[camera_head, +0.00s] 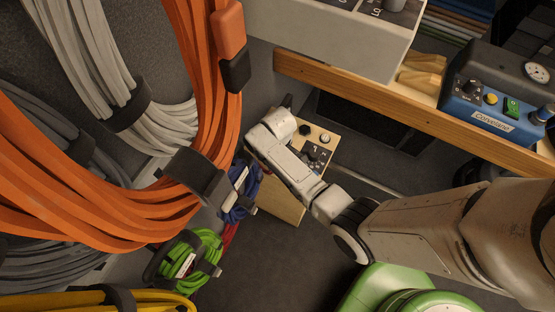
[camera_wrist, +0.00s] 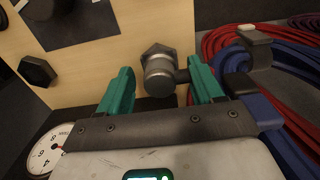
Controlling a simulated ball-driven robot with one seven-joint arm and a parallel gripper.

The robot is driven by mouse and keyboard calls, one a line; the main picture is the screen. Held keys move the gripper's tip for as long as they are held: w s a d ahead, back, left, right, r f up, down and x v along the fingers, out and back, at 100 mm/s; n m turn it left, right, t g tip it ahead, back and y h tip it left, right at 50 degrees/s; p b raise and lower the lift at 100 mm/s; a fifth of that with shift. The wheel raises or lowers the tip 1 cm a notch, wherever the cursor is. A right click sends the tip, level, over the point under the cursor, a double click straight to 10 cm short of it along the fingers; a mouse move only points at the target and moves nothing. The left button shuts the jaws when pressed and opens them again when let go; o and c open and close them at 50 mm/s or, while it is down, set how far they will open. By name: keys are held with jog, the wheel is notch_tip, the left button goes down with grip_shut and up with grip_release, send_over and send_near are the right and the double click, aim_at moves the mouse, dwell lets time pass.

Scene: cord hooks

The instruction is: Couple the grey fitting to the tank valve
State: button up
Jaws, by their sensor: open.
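My gripper (camera_wrist: 160,67) is open, with one teal finger on each side of a grey metal piece (camera_wrist: 160,76). This piece has a six-sided collar, a round body and a short stub towards the right finger. It stands out from a pale wooden panel. I cannot tell whether it is the grey fitting or the tank valve. The left finger is apart from it; the stub comes close to the right finger, and contact is unclear. In the head view my wrist hides the fingers and this piece. No other part that is clearly a tank valve shows.
A black six-sided knob (camera_wrist: 38,70) and a white dial gauge (camera_wrist: 46,154) are left in the wrist view; red and blue cords (camera_wrist: 280,70) hang right. In the head view, orange cords (camera_head: 75,205) crowd the left. A blue machine (camera_head: 490,110) sits right, beyond a wooden rail (camera_head: 400,108).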

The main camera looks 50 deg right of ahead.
grip_shut()
dwell(0.6)
jog(key=shift+r, duration=0.1)
jog(key=shift+r+p, duration=2.95)
jog(key=shift+p, duration=0.2)
